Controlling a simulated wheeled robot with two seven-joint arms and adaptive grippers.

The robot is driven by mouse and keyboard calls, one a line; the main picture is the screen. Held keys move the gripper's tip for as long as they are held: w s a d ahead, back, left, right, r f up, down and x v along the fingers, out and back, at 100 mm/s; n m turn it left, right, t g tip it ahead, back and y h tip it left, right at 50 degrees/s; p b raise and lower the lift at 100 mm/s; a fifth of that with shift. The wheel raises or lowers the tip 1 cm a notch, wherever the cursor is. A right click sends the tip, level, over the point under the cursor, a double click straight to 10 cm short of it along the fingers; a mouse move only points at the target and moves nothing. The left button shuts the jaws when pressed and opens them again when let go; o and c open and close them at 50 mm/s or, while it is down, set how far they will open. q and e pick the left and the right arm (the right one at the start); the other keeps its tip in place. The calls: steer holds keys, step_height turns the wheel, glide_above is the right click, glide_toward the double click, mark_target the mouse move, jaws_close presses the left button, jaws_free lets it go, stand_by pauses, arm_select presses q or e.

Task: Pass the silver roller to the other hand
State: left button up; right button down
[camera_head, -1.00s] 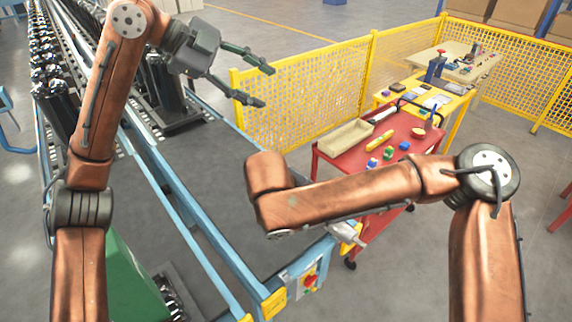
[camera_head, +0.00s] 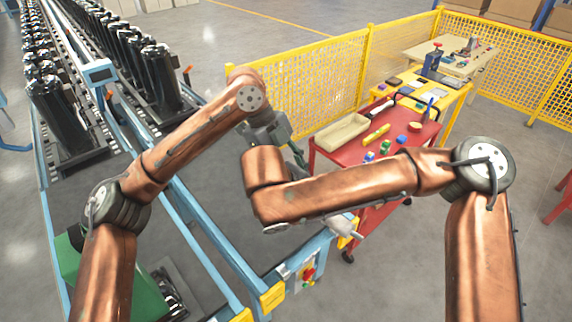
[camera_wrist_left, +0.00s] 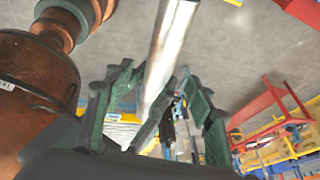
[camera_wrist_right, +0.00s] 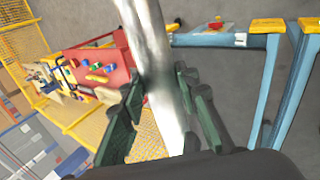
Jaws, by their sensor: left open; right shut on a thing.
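The silver roller (camera_wrist_right: 158,60) is a long shiny cylinder in the right wrist view, running from the top edge down between the fingers. My right gripper (camera_wrist_right: 163,88) is shut on it. In the left wrist view the roller (camera_wrist_left: 168,45) reaches down between the fingers of my left gripper (camera_wrist_left: 158,95), which is open around its end, not clamped. In the head view my left gripper (camera_head: 296,152) shows just behind my right forearm. My right gripper and most of the roller are hidden there by that arm.
Yellow mesh fencing (camera_head: 310,85) stands behind. Black compressors (camera_head: 150,80) line the far left.

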arm_select(q)
steer(key=x, duration=0.5)
steer(key=shift+d+f, duration=0.15)
steer(key=shift+f, duration=0.2)
jaws_close()
stand_by(0.3)
steer(key=shift+r, duration=0.1)
arm_select(e)
steer(key=c, duration=1.4)
jaws_free()
